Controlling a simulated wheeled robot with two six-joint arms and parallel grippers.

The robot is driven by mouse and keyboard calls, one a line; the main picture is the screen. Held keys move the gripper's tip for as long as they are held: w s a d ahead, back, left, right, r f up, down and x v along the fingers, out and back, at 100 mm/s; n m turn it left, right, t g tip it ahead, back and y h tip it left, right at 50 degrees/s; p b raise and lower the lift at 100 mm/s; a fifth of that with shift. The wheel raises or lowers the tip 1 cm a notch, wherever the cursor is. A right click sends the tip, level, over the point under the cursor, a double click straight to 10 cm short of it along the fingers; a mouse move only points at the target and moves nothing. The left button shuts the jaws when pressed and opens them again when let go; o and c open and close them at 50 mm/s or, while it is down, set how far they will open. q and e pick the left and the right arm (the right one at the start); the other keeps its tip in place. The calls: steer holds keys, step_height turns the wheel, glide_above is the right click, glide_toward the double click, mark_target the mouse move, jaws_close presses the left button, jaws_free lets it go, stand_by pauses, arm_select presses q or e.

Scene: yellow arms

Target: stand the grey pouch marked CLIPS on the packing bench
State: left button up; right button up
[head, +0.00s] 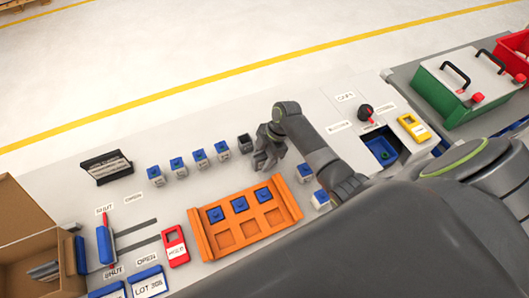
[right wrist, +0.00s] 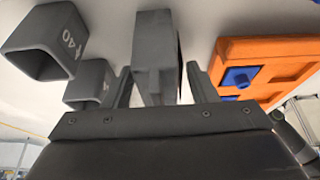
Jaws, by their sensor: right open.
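My right gripper (head: 267,158) is open, low over the bench (head: 215,275) behind the orange tray. In the right wrist view a grey block-like piece (right wrist: 153,50) stands between the two spread fingers, with gaps on both sides. I cannot read any mark on it or tell whether it is the pouch. A small dark grey open-topped holder (head: 245,143) stands just left of the gripper. The right wrist view shows a grey hollow holder marked 40 (right wrist: 45,42) and another behind it (right wrist: 90,82). No CLIPS lettering is readable. My left gripper is not in view.
An orange tray (head: 200,243) with blue pieces lies in front of the gripper. Several blue-topped grey blocks (head: 199,158) stand in a row to the left. A black rack (head: 106,166), cardboard box (head: 25,215) and green bin (head: 445,100) stand farther out. My right arm hides the front right.

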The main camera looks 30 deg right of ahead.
steer(key=shift+d+r, duration=0.25)
steer(key=shift+r, duration=0.3)
steer(key=b+v, duration=0.3)
steer(key=v, duration=0.7)
steer(key=shift+d, duration=0.1)
steer(key=shift+d+r, duration=0.1)
steer(key=shift+r, duration=0.35)
steer(key=shift+f, duration=0.1)
